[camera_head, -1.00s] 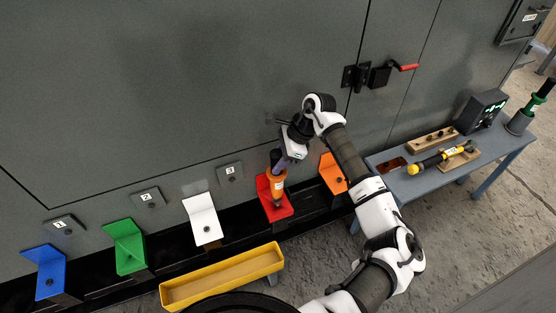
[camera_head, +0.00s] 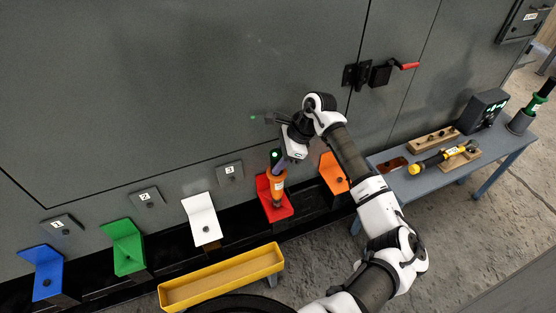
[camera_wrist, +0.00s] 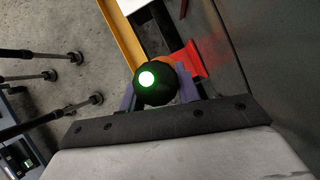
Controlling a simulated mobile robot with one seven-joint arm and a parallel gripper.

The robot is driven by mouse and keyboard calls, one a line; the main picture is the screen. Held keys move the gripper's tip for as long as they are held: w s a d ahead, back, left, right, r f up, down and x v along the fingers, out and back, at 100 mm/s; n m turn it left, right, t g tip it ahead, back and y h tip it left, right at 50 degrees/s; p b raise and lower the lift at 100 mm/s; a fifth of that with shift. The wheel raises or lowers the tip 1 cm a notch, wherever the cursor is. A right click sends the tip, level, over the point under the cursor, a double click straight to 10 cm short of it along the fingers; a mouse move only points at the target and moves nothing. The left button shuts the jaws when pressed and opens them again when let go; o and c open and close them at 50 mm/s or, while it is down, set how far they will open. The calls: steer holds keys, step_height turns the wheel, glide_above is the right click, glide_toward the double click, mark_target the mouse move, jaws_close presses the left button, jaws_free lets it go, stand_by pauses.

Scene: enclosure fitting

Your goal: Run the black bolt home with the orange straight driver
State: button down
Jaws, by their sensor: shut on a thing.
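The orange straight driver (camera_head: 277,184) stands upright over the red bracket (camera_head: 284,212) on the rail in front of the grey enclosure. My gripper (camera_head: 282,160) is shut on the driver near its dark upper end. A green light glows on the driver's top, and in the wrist view the driver's black end cap (camera_wrist: 156,84) shows a large bright green light between the jaws. The black bolt is hidden under the driver, so I cannot see how deep it sits.
Blue, green, white and orange brackets (camera_head: 333,173) line the rail beside the red one. A yellow trough (camera_head: 222,281) stands in front. A blue-grey bench (camera_head: 419,187) at the right holds a yellow-and-black tool (camera_head: 444,157) and a green-and-black tool (camera_head: 536,106).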

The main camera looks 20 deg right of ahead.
mark_target(272, 153)
steer(key=shift+r, duration=0.25)
steer(key=shift+r+p, duration=0.6)
steer(key=shift+r, duration=2.25)
